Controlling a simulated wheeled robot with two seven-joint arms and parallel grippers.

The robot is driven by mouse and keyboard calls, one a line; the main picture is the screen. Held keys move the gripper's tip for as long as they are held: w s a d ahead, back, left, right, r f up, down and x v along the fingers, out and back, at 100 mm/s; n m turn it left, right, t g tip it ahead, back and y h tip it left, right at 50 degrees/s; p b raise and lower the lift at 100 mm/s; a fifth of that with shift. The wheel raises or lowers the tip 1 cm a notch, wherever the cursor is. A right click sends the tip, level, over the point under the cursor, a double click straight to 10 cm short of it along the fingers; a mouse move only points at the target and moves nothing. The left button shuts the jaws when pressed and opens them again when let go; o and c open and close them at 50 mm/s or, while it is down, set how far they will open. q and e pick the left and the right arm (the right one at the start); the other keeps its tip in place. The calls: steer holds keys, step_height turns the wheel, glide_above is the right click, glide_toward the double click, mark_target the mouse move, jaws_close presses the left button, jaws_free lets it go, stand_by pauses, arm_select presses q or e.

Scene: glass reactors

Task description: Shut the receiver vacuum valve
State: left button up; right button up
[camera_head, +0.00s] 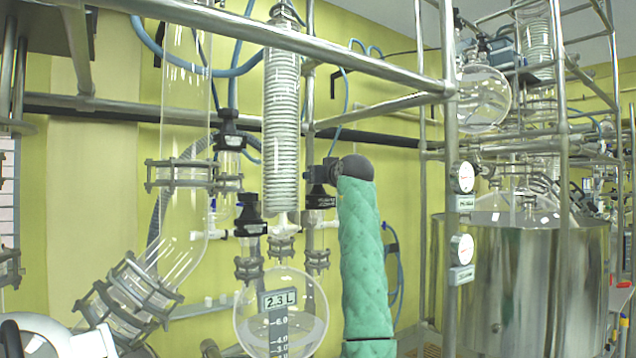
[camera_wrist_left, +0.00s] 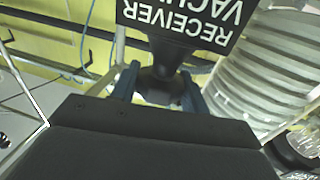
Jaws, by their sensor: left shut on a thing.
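The receiver vacuum valve is a dark fitting at the centre of the head view, with its black label plate (camera_head: 320,201) just below my left gripper (camera_head: 322,174). In the left wrist view the label plate (camera_wrist_left: 190,22) reads "RECEIVER VACUUM" upside down. My left gripper (camera_wrist_left: 160,92) has its two blue-grey fingers on either side of the dark valve handle (camera_wrist_left: 165,55) and is shut on it. The handle's far end is hidden behind the gripper body, and its turn angle is hard to tell. My right gripper is in neither view.
A glass coil condenser (camera_head: 282,130) stands close left of the valve, above a round receiver flask (camera_head: 281,315) labelled 2.3 L. Metal frame tubes (camera_head: 380,108) cross near my left arm. A large steel vessel (camera_head: 525,285) stands at right.

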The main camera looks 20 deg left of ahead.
arm_select(q)
steer(key=shift+f+m+t+h, duration=0.1)
steer(key=shift+m+t+h, duration=1.15)
steer(key=shift+h, duration=0.35)
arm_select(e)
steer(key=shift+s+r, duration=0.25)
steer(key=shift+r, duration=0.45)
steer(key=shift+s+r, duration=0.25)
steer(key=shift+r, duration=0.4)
arm_select(q)
steer(key=shift+m, duration=0.25)
steer(key=o, duration=1)
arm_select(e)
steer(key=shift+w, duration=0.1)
arm_select(q)
steer(key=shift+s+d+b, duration=0.15)
steer(key=shift+s+b, duration=0.1)
steer(key=shift+b, duration=0.15)
steer(key=b+v, duration=0.2)
steer(key=v, duration=0.5)
steer(key=shift+s, duration=0.1)
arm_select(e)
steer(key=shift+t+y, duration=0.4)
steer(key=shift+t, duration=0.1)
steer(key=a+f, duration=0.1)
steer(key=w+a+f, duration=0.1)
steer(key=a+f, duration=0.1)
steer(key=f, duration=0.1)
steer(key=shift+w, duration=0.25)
